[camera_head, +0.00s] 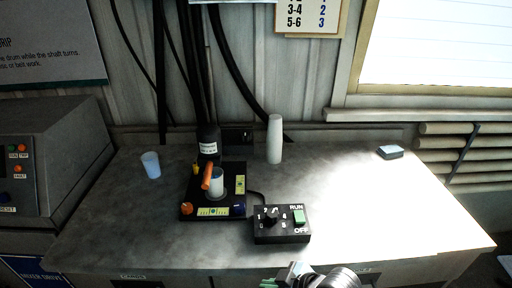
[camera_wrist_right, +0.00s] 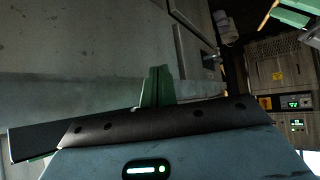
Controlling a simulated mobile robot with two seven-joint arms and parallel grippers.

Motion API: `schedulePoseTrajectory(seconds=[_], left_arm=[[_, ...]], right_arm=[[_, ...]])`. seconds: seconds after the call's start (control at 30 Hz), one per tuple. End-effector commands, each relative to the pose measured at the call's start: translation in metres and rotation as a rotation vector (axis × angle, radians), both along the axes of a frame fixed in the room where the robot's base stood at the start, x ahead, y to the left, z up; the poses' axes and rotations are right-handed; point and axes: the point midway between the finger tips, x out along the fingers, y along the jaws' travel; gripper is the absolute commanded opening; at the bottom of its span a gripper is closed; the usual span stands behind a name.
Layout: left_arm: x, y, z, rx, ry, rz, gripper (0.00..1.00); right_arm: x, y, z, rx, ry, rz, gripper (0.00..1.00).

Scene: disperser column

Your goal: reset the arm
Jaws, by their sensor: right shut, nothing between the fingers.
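My right gripper (camera_head: 283,279) is at the bottom edge of the head view, in front of the bench and apart from the things on it. In the right wrist view its green fingers (camera_wrist_right: 156,86) are together, with nothing between them. My left gripper does not show in the head view. The disperser (camera_head: 208,145) stands on a black base (camera_head: 226,207) with an orange lever (camera_head: 207,176) and a white cup (camera_head: 216,182) on it. A black control box (camera_head: 282,224) with a dial and a green RUN/OFF switch (camera_head: 298,216) sits to its right.
The bench (camera_head: 352,200) is clear on its right side, except for a small grey block (camera_head: 390,152). A grey cabinet (camera_head: 60,150) is at far left.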

Motion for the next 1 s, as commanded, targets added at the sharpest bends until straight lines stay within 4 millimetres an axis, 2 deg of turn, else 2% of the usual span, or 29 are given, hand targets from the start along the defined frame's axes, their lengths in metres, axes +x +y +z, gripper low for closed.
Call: schedulePoseTrajectory(seconds=[0.03,0.27,0.37,0.53,0.7,0.8,1.0], left_arm=[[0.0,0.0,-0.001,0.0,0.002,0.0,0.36],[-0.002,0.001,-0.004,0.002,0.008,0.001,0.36],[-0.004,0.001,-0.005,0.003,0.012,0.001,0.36],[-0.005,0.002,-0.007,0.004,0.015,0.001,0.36],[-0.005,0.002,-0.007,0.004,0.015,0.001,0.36],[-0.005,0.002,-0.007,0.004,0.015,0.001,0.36],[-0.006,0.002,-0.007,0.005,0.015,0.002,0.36]], right_arm=[[-0.008,-0.005,-0.013,0.027,0.018,-0.066,0.0],[-0.041,-0.046,-0.061,0.104,0.053,-0.379,0.0],[-0.063,-0.071,-0.082,0.113,0.061,-0.508,0.0],[-0.112,-0.117,-0.113,0.096,0.065,-0.7,0.0],[-0.158,-0.154,-0.129,0.061,0.055,-0.821,0.0],[-0.175,-0.166,-0.133,0.045,0.049,-0.855,0.0],[-0.184,-0.174,-0.135,0.036,0.044,-0.875,0.0]])
